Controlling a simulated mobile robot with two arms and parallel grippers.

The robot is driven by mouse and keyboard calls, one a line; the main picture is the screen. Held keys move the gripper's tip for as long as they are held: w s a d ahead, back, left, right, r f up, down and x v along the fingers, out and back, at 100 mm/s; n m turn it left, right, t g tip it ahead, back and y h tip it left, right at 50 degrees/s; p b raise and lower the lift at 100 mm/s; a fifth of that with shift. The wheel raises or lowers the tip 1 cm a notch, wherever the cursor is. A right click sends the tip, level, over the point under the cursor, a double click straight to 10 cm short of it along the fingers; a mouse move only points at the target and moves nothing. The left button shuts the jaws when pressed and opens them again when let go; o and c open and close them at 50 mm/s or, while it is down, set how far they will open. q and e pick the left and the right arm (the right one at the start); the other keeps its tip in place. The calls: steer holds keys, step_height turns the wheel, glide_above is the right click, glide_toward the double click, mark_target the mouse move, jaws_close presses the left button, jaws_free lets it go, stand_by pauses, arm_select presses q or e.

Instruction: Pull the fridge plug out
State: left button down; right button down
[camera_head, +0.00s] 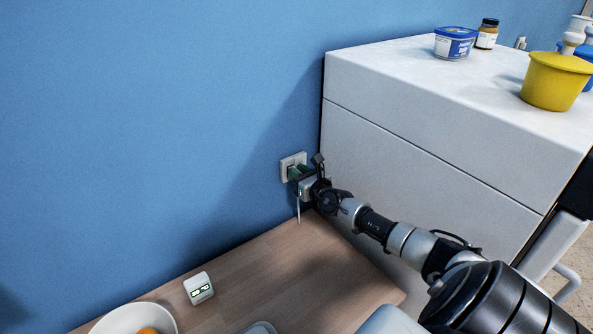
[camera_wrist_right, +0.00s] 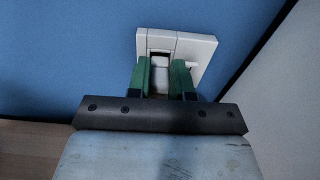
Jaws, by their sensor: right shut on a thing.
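The white wall socket (camera_head: 290,165) is on the blue wall, just left of the white fridge (camera_head: 400,130). My right gripper (camera_head: 294,173) reaches up to it from the right, with its fingers at the socket. In the right wrist view, the green fingertips (camera_wrist_right: 168,80) are shut on the pale plug (camera_wrist_right: 158,82) in front of the socket plate (camera_wrist_right: 200,50). The fingers hide much of the plug, and I cannot tell how deep it sits. A pale cord (camera_head: 299,210) hangs below the gripper. My left gripper is not in view.
On the fridge top stand a blue tub (camera_head: 455,43), a brown jar (camera_head: 487,33) and a yellow pot (camera_head: 553,82). The fridge side is close to my right arm.

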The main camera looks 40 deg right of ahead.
steer(key=shift+s, duration=0.45)
steer(key=shift+s+a+p, duration=0.2)
steer(key=shift+s+p, duration=0.6)
steer(key=shift+s, duration=0.7)
